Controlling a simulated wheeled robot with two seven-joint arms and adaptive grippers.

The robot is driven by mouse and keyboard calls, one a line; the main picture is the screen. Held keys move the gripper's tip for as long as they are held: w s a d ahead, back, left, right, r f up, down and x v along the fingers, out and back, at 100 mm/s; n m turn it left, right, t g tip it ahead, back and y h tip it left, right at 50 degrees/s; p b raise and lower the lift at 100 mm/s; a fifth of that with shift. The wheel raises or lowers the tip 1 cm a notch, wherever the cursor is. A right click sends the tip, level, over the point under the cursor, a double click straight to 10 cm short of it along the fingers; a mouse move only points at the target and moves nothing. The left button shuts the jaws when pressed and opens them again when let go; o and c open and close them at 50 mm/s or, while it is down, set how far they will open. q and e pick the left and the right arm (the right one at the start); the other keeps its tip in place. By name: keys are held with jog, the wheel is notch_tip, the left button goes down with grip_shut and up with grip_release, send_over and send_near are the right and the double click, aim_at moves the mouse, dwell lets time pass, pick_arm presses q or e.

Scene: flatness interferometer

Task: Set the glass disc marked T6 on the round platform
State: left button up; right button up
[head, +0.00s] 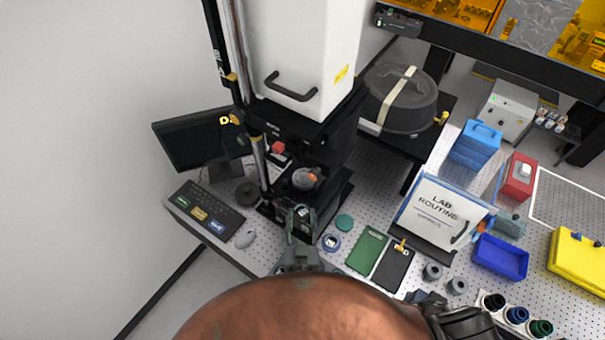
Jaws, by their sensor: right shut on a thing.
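My right gripper (302,222) reaches up from the bottom middle, in front of the black instrument (325,150). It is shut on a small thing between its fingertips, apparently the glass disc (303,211). Its edges are mostly hidden by the fingers and any mark is too small to read. The round platform (306,180) is a grey round part low in the instrument, with an orange patch on it. The gripper tips are just in front of the platform, and the held disc looks apart from it. My left gripper is not in view.
A teal disc (344,222) and a blue-white ring (331,242) lie right of the gripper. The white housing (300,50) overhangs the platform.

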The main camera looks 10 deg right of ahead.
jog(key=d+r+x, duration=0.1)
jog(key=x, duration=0.6)
send_over(304, 184)
jog(key=shift+s, duration=0.25)
jog(key=shift+w+f, duration=0.1)
jog(key=shift+w, duration=0.15)
notch_tip(304, 184, down, 3)
jog(key=b, duration=0.5)
jog(key=shift+f, duration=0.2)
jog(key=shift+f+b, duration=0.15)
jog(key=shift+b, duration=0.35)
jog(key=shift+r, duration=0.2)
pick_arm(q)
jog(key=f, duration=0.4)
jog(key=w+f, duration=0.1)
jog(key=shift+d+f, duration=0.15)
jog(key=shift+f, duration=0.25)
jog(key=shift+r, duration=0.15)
pick_arm(e)
jog(key=shift+f, duration=0.15)
